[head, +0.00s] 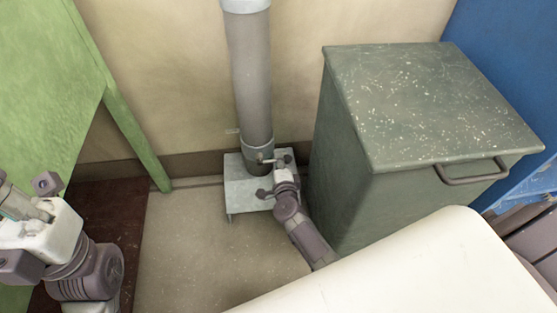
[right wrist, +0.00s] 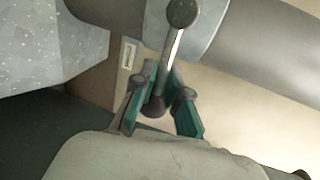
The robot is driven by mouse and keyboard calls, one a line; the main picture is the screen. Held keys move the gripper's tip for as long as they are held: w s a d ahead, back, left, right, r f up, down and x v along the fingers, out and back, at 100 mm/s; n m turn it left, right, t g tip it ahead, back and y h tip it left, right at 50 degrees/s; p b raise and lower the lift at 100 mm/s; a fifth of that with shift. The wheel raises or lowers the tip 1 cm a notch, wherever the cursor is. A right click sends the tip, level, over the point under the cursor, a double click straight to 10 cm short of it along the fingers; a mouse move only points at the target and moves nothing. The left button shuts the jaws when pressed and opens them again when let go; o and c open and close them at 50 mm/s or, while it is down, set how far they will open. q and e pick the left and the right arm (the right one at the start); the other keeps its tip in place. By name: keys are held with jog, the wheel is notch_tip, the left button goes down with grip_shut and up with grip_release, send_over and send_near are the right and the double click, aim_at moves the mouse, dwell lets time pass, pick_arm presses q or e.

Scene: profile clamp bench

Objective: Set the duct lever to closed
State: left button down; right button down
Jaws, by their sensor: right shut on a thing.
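The grey duct (head: 252,75) stands upright against the wall, with a collar (head: 257,150) near its foot. The duct lever (right wrist: 170,55) is a slim metallic rod with a dark round end on the collar and a dark knob (right wrist: 155,106) at its other end. In the head view the lever (head: 267,160) is small and partly hidden by my gripper. My right gripper (head: 276,174) is at the lever; in the right wrist view its green-padded fingers (right wrist: 162,108) are shut on it near the knob. My left gripper (head: 32,198) is at the left edge, apart from the duct; its jaw opening is unclear.
The duct stands on a pale metal base (head: 240,190). A large green-grey bin (head: 420,100) with a handle stands close to its right. A green table (head: 45,70) is at the left. Bare floor (head: 195,240) lies between. A small wall label (right wrist: 128,56) shows near the lever.

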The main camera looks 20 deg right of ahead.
jog(key=shift+s+d+f+h, duration=0.15)
jog(key=shift+d+h, duration=0.15)
jog(key=shift+d, duration=0.4)
jog(key=c, duration=1)
grip_release()
jog(key=shift+a, duration=0.1)
jog(key=shift+s+a, duration=0.1)
jog(key=v, duration=0.7)
jog(key=shift+s, duration=0.1)
